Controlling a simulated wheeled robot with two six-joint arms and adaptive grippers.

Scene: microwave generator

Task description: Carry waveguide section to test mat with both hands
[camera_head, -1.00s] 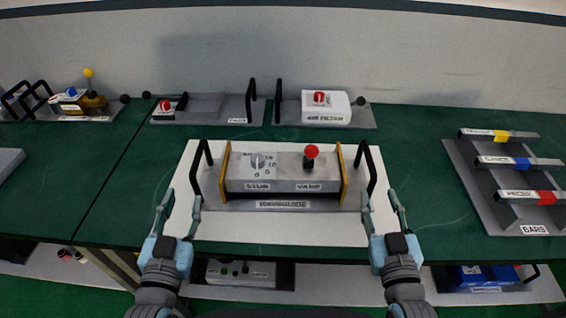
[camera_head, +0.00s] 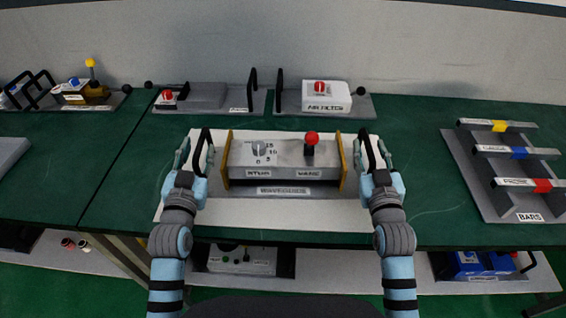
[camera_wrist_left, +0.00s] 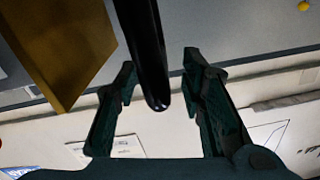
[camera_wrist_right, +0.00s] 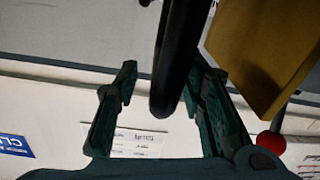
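The waveguide section (camera_head: 284,178) is a grey box with a dial, a red-knobbed lever, yellow end plates and a black handle at each end. It sits on the white mat (camera_head: 280,217) on the green table. My left gripper (camera_head: 192,158) is at the left black handle (camera_head: 204,145). In the left wrist view its open fingers (camera_wrist_left: 160,88) stand on either side of the handle. My right gripper (camera_head: 375,155) is at the right black handle (camera_head: 366,150). In the right wrist view its open fingers (camera_wrist_right: 160,85) straddle that handle. A gap shows beside each handle.
Behind stand an air filter unit (camera_head: 322,97) and another handled unit (camera_head: 212,97). A rack of bars (camera_head: 492,185) is at the right. A yellow-knobbed unit (camera_head: 88,94) is at the far left. Green table is clear between the mat and the rack.

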